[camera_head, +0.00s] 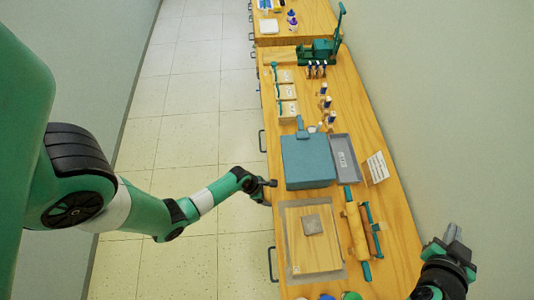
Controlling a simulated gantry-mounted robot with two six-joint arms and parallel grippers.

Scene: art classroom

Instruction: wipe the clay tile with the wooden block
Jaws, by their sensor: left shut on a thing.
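A grey square tile (313,225), which looks like the clay tile, lies flat on a wooden board (310,255) with a grey border, near the front of the long table. My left gripper (271,183) is at the table's left edge, up and to the left of the tile and apart from it. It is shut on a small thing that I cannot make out. I cannot pick out the wooden block for certain. My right gripper (452,240) is off the table's right side, away from the tile, and its finger gap is unclear.
A blue-grey box (308,162) and a grey tray (344,158) stand just behind the board. Small wooden boxes (287,91), bottles and a green press (322,50) are farther back.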

